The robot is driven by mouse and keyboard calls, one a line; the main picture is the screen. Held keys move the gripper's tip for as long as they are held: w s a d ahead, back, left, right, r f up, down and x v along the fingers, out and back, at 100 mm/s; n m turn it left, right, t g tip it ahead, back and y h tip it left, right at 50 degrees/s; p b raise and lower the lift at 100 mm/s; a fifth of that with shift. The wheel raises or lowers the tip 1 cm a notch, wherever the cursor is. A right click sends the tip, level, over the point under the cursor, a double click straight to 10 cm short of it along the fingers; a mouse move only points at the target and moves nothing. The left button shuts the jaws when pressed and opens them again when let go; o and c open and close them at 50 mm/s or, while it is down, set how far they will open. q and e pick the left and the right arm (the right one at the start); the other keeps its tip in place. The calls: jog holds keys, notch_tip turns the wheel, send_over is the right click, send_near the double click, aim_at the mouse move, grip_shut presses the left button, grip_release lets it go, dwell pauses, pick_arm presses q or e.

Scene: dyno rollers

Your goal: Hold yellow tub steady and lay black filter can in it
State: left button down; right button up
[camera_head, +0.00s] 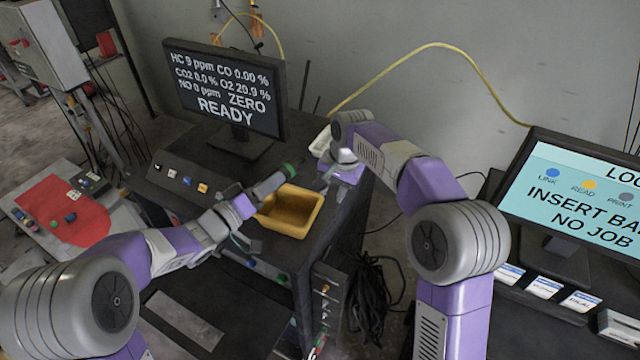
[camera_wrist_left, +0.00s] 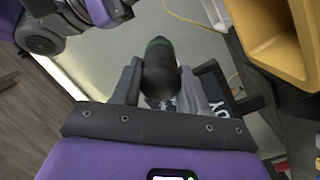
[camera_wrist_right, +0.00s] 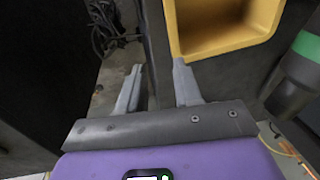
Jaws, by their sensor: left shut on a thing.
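The yellow tub (camera_head: 311,208) sits on the dark bench, its open top facing up. It also shows at the top right of the left wrist view (camera_wrist_left: 270,35) and the top of the right wrist view (camera_wrist_right: 222,47). My left gripper (camera_head: 259,193) is shut on the black filter can (camera_head: 272,183), which has a green end. The can lies between the fingers in the left wrist view (camera_wrist_left: 160,78), tilted above the bench beside the tub. My right gripper (camera_wrist_right: 158,85) is open and empty near a tub corner.
A monitor (camera_head: 225,85) reading READY stands behind the tub. A sloped panel with coloured switches (camera_head: 180,180) lies left. A white tray (camera_head: 321,141) is partly hidden behind my right wrist. The bench's right edge drops off close to the tub, with black cables (camera_head: 368,305) below.

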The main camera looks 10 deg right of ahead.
aim_at(313, 214)
jog(key=s+a+r, duration=0.2)
jog(key=a+r, duration=0.2)
jog(key=shift+g, duration=0.3)
jog(key=f, duration=0.3)
jog(key=a+f, duration=0.1)
jog(key=f, duration=0.7)
jog(key=shift+w+a+f, duration=0.1)
jog(key=shift+w+a, duration=0.1)
jog(key=shift+w, duration=0.15)
grip_shut()
jog(key=shift+o, duration=1.2)
grip_release()
